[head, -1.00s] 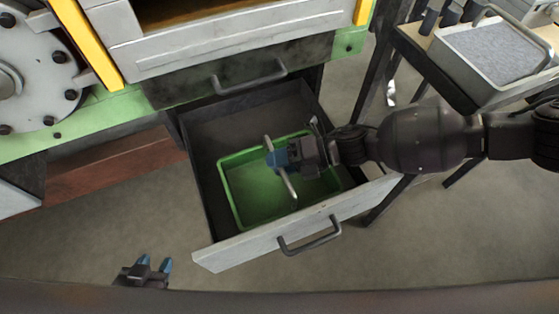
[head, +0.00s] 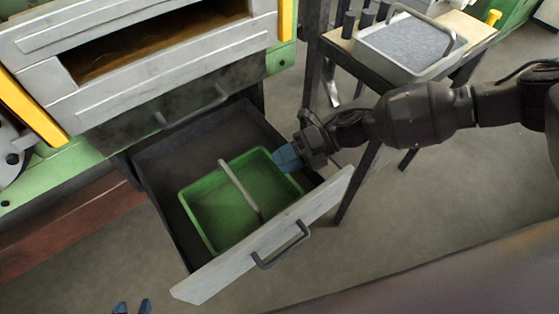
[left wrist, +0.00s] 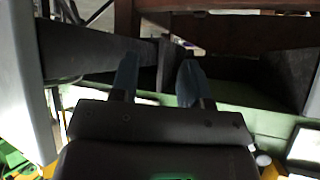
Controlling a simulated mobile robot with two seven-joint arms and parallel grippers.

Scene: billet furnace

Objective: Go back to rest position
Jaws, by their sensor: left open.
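My right gripper (head: 288,157) is over the right edge of the green bin in the head view. Its blue fingers are clear of the bin's handle and hold nothing that I can see; their gap is not clear. The green bin (head: 190,195) sits in the open drawer (head: 160,160), with its pale handle (head: 240,190) arched across it. My left gripper (head: 132,307) is at the bottom edge of the head view, with only its two fingertips showing. In the left wrist view, its fingers (left wrist: 157,80) are apart with nothing between them.
The open drawer's pale front (head: 225,270) and its dark handle (head: 283,248) jut into the floor space. A table at the back right bears a grey tray (head: 400,62). The furnace (head: 130,60) stands behind the drawer. The floor (head: 420,220) at the right is clear.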

